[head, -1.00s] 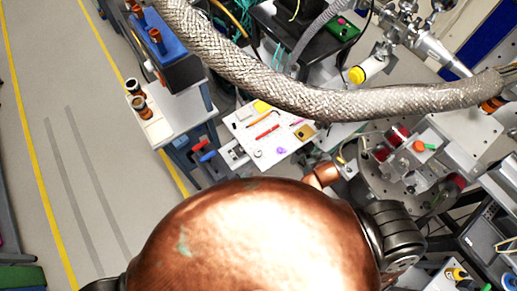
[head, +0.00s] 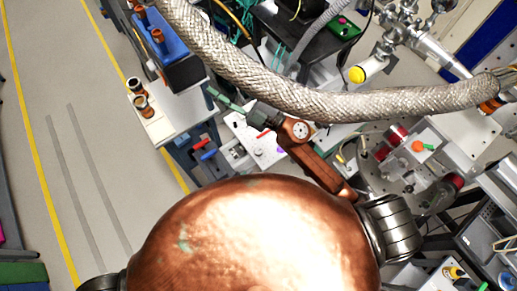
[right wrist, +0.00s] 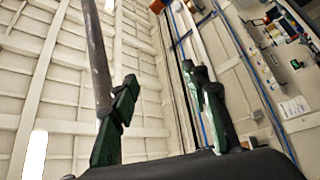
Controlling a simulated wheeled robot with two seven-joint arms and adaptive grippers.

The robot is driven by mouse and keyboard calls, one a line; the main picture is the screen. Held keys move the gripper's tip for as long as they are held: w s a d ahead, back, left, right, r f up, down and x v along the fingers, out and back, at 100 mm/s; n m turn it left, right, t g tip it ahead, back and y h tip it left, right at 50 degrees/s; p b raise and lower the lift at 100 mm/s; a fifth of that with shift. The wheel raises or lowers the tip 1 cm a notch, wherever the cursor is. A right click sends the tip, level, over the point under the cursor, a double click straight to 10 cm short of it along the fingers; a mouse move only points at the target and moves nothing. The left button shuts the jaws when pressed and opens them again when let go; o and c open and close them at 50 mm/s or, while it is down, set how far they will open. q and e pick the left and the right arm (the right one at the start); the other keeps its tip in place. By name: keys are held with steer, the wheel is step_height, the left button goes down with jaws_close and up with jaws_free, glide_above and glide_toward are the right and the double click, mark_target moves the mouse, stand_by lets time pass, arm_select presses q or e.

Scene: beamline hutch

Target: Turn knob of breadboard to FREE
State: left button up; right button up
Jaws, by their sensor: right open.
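A pale panel (head: 240,128) with small coloured items lies on the bench in the middle of the head view, partly hidden by my right arm. I cannot make out a breadboard knob or a FREE mark. My right gripper (head: 228,101) is over the panel's upper left edge, its dark green fingers pointing up and left. In the right wrist view its two green fingers (right wrist: 158,90) stand apart with nothing between them. Its height above the panel is hard to tell. My left gripper does not show.
A braided metal hose (head: 330,104) arches across the space just beyond my right arm. A red handle (head: 201,143) and a blue handle (head: 208,155) sit at the bench's left side. Brown bottles (head: 140,97) stand on a white shelf. Open floor (head: 70,150) lies at left.

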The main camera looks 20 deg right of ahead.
steer(key=s+a+f+n+g+y, duration=0.1)
steer(key=s+a+f+n+g, duration=0.6)
steer(key=a+n+g, duration=0.3)
steer(key=n+g+h, duration=0.2)
steer(key=g+h, duration=0.3)
steer(key=h, duration=1.2)
glide_above(258, 151)
step_height(258, 151, down, 25)
steer(key=shift+f, duration=0.1)
steer(key=shift+d+f, duration=0.15)
steer(key=shift+f, duration=0.15)
step_height(258, 151, down, 7)
steer(key=shift+r+p, duration=0.1)
steer(key=shift+p, duration=0.4)
